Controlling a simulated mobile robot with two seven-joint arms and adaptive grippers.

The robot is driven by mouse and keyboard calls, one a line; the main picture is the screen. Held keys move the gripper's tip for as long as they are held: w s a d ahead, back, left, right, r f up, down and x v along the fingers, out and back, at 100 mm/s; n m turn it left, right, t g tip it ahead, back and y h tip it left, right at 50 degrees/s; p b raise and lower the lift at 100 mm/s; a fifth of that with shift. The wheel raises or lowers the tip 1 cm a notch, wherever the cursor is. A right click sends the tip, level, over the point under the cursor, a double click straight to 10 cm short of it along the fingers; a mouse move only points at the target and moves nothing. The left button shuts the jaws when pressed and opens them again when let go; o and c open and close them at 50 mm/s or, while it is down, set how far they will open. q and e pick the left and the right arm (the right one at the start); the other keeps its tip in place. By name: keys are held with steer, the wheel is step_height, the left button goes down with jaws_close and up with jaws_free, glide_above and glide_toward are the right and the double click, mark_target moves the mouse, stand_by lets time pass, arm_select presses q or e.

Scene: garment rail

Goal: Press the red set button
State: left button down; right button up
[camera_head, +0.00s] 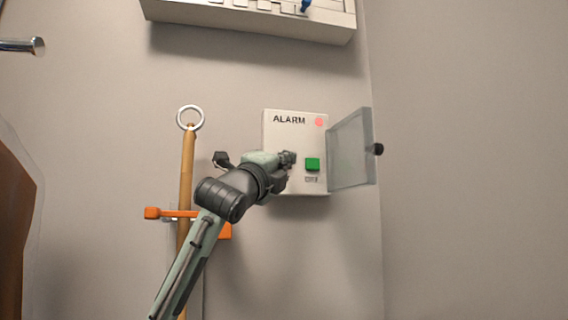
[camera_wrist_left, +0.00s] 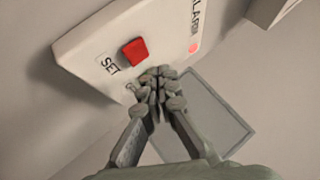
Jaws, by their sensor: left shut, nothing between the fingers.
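The white alarm panel (camera_head: 295,122) is on the wall, with its clear cover (camera_head: 350,150) swung open to the right. The red set button (camera_wrist_left: 135,52) shows in the left wrist view beside the label SET. In the head view it is hidden behind my left gripper (camera_head: 287,158). A green button (camera_head: 312,164) is on the panel, right of the fingertips. In the left wrist view, my left gripper (camera_wrist_left: 158,78) is shut and empty, its tips just beside the red button in the picture. I cannot tell whether they touch the panel. My right gripper is out of view.
A red lamp (camera_head: 319,122) is lit at the panel's top right. A wooden pole (camera_head: 187,160) with a ring and an orange clip (camera_head: 153,213) stands left of the panel. A wall box (camera_head: 250,18) projects above.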

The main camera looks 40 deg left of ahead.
arm_select(q)
steer(key=s+d, duration=0.2)
steer(key=shift+s+d, duration=0.2)
steer(key=shift+d, duration=0.15)
stand_by(0.8)
